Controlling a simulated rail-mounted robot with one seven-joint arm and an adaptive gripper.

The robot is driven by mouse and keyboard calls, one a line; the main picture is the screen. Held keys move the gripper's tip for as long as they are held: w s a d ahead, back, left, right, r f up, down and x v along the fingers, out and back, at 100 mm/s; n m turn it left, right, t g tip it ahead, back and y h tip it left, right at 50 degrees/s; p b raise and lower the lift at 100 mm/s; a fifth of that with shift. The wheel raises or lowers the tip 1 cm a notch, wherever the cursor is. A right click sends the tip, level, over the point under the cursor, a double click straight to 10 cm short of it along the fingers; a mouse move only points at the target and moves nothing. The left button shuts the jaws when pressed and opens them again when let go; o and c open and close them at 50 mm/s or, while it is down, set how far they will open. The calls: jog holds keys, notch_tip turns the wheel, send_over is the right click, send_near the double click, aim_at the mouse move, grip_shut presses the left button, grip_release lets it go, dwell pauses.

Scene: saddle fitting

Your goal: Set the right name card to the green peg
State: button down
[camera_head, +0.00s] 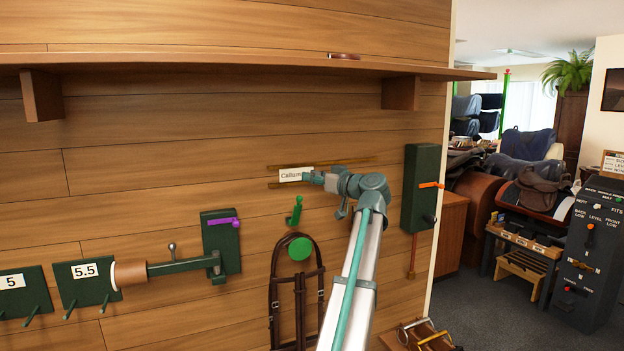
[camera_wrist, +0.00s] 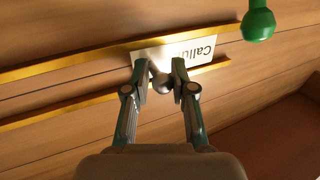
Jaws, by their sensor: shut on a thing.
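A white name card (camera_head: 294,174) reads what looks like "Callum". It lies at the left part of a pair of brass rails (camera_head: 345,162) on the plank wall. In the wrist view the card (camera_wrist: 200,50) appears upside down, partly hidden by the fingers. My gripper (camera_head: 318,177) is shut at its edge; a grey rounded knob (camera_wrist: 163,84) shows between the fingertips. A green peg (camera_head: 295,212) stands on the wall just below the card. A green rounded peg end also shows at the top right of the wrist view (camera_wrist: 258,24).
A bridle (camera_head: 297,290) hangs from a green disc (camera_head: 300,249) below the peg. A dark green box with an orange lever (camera_head: 424,188) is to the right. A shelf (camera_head: 240,62) runs above. Plates marked 5 and 5.5 (camera_head: 84,284) are at lower left.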

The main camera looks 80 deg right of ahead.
jog(key=shift+w+a+f, duration=0.1)
jog(key=shift+w+a, duration=0.1)
jog(key=shift+a, duration=0.05)
jog(key=c, duration=1.2)
grip_release()
jog(key=shift+o, duration=0.8)
jog(key=shift+w+a, duration=0.1)
jog(key=shift+w, duration=0.1)
jog(key=shift+s, duration=0.1)
jog(key=v, duration=1.2)
